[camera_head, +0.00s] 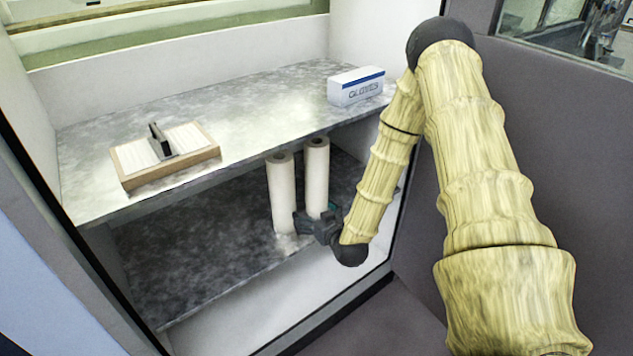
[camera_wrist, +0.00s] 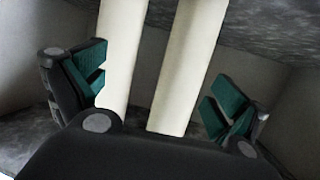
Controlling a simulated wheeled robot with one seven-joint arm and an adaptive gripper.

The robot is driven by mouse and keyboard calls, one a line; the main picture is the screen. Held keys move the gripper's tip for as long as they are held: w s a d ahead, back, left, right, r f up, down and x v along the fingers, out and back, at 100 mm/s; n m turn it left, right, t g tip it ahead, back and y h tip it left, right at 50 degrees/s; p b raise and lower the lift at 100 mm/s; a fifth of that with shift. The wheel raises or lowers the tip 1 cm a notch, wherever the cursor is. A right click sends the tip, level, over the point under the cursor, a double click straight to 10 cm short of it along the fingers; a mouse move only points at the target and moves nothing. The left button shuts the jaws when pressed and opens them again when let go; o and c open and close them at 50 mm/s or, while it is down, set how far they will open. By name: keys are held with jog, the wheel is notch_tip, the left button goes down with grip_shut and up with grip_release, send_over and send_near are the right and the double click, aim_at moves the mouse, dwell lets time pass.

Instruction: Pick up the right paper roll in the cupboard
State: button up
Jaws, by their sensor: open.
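Two tall white paper rolls stand upright side by side on the lower shelf of the cupboard. The right paper roll (camera_head: 316,178) is slightly farther right, and it also shows in the wrist view (camera_wrist: 188,70). The left paper roll (camera_head: 282,195) stands beside it, and in the wrist view (camera_wrist: 122,55) it is near the left finger. My gripper (camera_head: 317,220) is low in front of the rolls, hiding the right roll's base. In the wrist view the fingers (camera_wrist: 158,90) are spread apart, with both rolls showing between them. I cannot tell whether a finger touches either roll.
The upper shelf (camera_head: 240,105) overhangs the lower shelf (camera_head: 170,240) behind the rolls. On it are a glove box (camera_head: 356,87) at the right and a wooden tray (camera_head: 190,165) with a dark object at the left. The lower shelf's left part is clear.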

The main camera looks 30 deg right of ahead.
aim_at(323, 168)
jog(key=w+d+r+t+h, duration=0.1)
jog(key=w+d+r, duration=0.1)
jog(key=d, duration=0.1)
jog(key=w+d+r+t, duration=0.1)
jog(key=w+d+r, duration=0.2)
jog(key=w+d+r+m+t+h, duration=0.1)
jog(key=w+d+r, duration=0.1)
jog(key=d, duration=0.1)
jog(key=shift+w+d+r+h, duration=0.1)
jog(key=shift+w+r+h, duration=0.2)
jog(key=shift+r, duration=0.05)
jog(key=shift+a+x, duration=0.15)
jog(key=shift+x, duration=1.45)
jog(key=shift+a+x, duration=0.2)
jog(key=shift+x, duration=1.35)
jog(key=shift+w+r, duration=0.1)
jog(key=shift+r, duration=0.05)
jog(key=c, duration=2.2)
